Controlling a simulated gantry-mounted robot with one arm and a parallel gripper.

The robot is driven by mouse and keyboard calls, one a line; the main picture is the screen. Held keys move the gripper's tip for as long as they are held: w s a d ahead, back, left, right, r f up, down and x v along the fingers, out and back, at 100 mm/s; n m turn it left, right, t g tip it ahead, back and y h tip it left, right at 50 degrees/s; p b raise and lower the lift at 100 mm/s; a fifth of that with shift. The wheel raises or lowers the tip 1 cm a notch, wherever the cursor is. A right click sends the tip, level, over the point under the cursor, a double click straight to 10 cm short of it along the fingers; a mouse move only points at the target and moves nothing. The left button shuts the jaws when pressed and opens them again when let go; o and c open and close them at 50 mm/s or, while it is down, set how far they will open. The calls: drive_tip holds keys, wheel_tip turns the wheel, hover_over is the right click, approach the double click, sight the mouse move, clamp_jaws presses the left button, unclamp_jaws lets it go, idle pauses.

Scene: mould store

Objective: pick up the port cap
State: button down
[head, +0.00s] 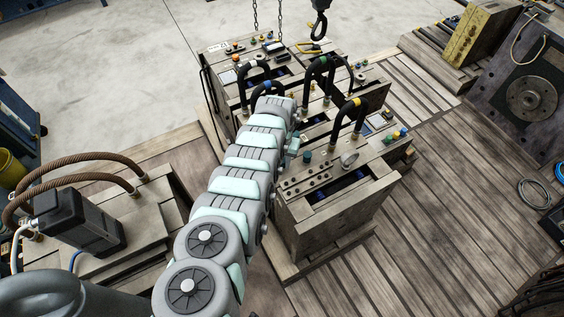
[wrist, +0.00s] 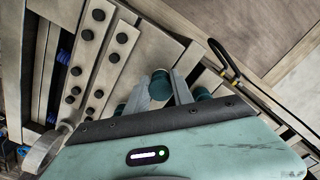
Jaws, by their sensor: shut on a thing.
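A teal port cap (wrist: 160,84) sits between the two grey fingertips of my gripper (wrist: 161,92) in the wrist view. My gripper is shut on it, with a finger against each side. Two more teal rounded shapes show just outside the fingers, partly hidden; I cannot tell whether they are caps. In the head view a dark teal cap (head: 307,157) shows on top of the near mould block (head: 325,212), close beside the end of my arm. My gripper is mostly hidden behind the arm there. I cannot tell whether the held cap touches the block.
Black hose loops (head: 349,118) arch over the mould block near my arm. A hook (head: 320,22) and chains hang behind it. A dark plate with a round flange (head: 531,98) is at right. The right-hand planks are largely clear.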

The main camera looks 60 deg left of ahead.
wheel_tip(320, 180, up, 20)
drive_tip(key=p, duration=0.7)
idle(0.4)
